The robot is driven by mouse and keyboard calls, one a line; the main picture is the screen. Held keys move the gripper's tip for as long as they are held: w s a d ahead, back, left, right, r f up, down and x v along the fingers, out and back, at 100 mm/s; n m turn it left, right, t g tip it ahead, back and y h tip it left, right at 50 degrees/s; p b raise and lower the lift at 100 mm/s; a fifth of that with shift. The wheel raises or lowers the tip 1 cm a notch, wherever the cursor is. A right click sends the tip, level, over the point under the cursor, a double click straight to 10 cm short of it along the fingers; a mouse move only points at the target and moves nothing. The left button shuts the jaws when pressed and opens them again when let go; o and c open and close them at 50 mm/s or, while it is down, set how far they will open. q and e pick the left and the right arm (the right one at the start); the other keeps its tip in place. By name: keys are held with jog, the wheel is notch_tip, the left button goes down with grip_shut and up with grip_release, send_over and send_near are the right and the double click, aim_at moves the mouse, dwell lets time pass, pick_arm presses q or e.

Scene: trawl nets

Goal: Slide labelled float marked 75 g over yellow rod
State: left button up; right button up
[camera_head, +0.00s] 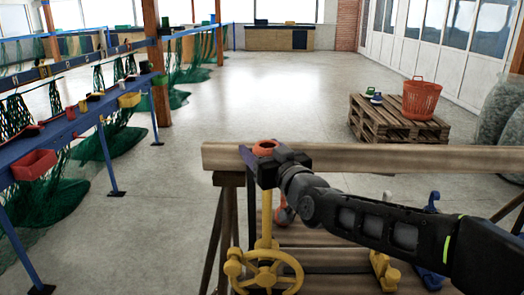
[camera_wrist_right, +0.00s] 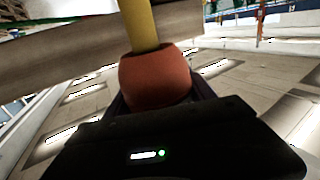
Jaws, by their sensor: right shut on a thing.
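My right gripper (camera_head: 262,158) is shut on an orange-red float (camera_head: 264,147), with a dark hole facing up. The yellow rod (camera_head: 266,218) stands upright straight below the float, above a yellow handwheel (camera_head: 265,272). In the right wrist view the rod (camera_wrist_right: 140,22) meets the end of the float (camera_wrist_right: 156,80), in line with it. No rod shows out of the float's upper hole; how far it is inside, I cannot tell. No 75 g marking is readable. My left gripper is not in view.
A wooden beam (camera_head: 380,158) runs behind the gripper. Another orange piece (camera_head: 284,214) is partly hidden below my arm. Yellow (camera_head: 383,270) and blue (camera_head: 432,258) fittings stand at right. A pallet stack (camera_head: 395,122) holds an orange basket (camera_head: 421,99) farther back.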

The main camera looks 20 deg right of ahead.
dwell(0.3)
jog(key=o, duration=1.5)
jog(key=shift+o, duration=0.2)
jog(key=shift+s, duration=0.1)
jog(key=s, duration=0.7)
jog(key=shift+s+b, duration=0.35)
jog(key=shift+b, duration=0.05)
jog(key=shift+d, duration=0.1)
